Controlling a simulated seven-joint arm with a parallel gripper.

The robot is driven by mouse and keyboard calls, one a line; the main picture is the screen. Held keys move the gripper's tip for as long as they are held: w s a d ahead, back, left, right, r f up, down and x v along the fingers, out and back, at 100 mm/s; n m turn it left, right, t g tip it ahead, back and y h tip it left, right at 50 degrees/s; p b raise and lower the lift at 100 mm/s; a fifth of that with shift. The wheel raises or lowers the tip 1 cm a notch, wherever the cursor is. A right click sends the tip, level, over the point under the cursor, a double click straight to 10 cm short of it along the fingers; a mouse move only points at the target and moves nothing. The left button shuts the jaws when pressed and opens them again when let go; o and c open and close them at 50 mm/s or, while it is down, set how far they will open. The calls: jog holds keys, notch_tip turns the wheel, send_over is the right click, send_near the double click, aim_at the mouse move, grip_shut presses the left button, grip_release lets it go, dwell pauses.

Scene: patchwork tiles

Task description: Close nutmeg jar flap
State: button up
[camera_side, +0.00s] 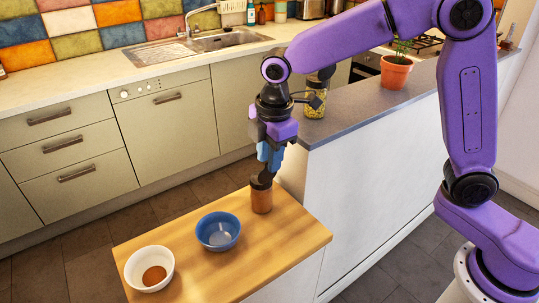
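The nutmeg jar (261,201) is a small brown jar with a dark top. It stands upright at the back right of the wooden board. My gripper (266,174) points down right over the jar, with its dark fingertips at or just above the jar's top. I cannot tell whether they touch it. The flap is too small and too hidden by the fingers to tell its position. Whether the fingers are open or shut does not show.
A blue bowl (218,231) stands left of the jar. A white bowl (149,268) with brown powder stands at the front left of the wooden board (272,258). A jar with yellow contents (316,105) and a potted plant (396,72) stand on the grey counter behind.

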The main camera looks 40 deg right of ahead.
jog(key=shift+f, duration=0.15)
grip_shut()
jog(key=shift+w, duration=0.1)
jog(key=w+g, duration=0.1)
jog(key=g, duration=0.1)
jog(key=w+g, duration=0.2)
jog(key=shift+f+g, duration=0.15)
jog(key=shift+g, duration=0.15)
jog(key=shift+w+f+g, duration=0.35)
jog(key=shift+w+g, duration=0.3)
jog(key=shift+g, duration=0.4)
jog(key=shift+w+f+g, duration=0.3)
jog(key=shift+w+g, duration=0.35)
jog(key=shift+g, duration=0.4)
